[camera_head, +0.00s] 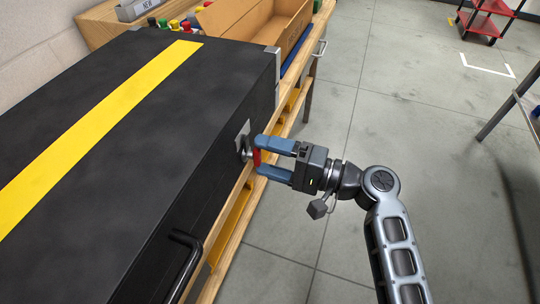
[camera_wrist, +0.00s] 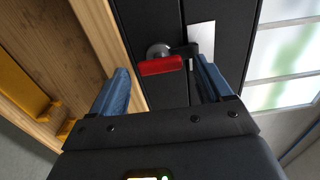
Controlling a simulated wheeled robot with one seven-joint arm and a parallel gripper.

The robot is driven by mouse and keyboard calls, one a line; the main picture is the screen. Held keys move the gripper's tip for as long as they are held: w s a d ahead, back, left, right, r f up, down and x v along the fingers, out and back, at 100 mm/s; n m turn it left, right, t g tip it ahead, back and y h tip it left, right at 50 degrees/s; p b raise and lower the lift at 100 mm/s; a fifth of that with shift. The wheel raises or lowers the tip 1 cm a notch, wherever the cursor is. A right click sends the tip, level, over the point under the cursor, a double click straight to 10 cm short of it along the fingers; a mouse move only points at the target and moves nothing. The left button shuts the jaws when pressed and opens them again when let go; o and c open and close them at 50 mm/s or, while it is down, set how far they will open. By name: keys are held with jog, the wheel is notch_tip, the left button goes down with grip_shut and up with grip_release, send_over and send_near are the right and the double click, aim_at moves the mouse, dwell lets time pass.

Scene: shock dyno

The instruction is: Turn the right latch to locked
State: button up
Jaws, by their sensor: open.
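The black case (camera_head: 120,120) with a yellow stripe lies on a wooden bench. The latch with a red grip (camera_head: 257,157) is on its front side, near the right end, with a light plate (camera_head: 243,134) by it. My gripper (camera_head: 264,157) is open, its two blue fingers on either side of the red grip.
A black handle (camera_head: 185,255) sticks out of the case front. An open cardboard box (camera_head: 250,25) and several coloured knobs (camera_head: 175,24) are at the back of the bench. A red cart (camera_head: 487,18) stands far right.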

jog(key=v, duration=0.7)
jog(key=shift+s+d+b, duration=0.15)
jog(key=shift+d+b, duration=0.15)
jog(key=shift+d, duration=0.05)
